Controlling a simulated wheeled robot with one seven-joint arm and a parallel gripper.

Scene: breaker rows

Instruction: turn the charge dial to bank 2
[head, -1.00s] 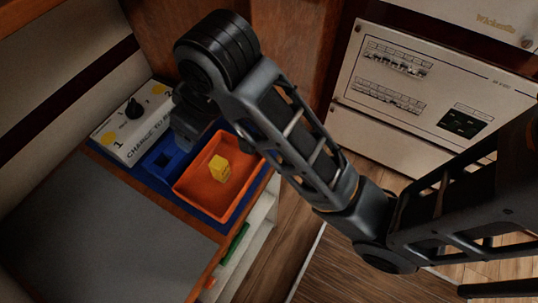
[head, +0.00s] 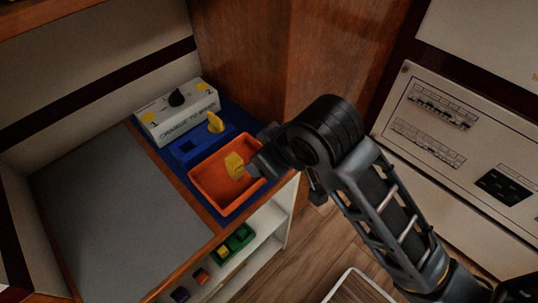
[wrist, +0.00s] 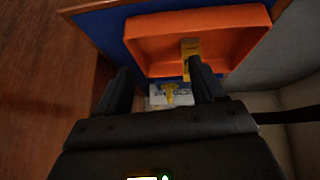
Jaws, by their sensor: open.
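The charge box (head: 180,118) is white, with a yellow mark for 1 at its left and a yellow mark for 2 at its right. Its black dial (head: 176,97) sits between the marks; I cannot tell exactly where it points. My gripper (head: 254,168) is open at the right side of the orange tray, well away from the dial. In the wrist view, my gripper (wrist: 160,68) has its two fingers apart, with the right finger close to a yellow block (wrist: 190,50); contact is unclear.
The orange tray (head: 213,203) holds the yellow block (head: 234,166). Behind it, a blue holder (head: 187,150) has a yellow piece (head: 215,122) standing in it. The grey counter (head: 95,200) at left is clear. A wooden panel (head: 240,60) rises behind.

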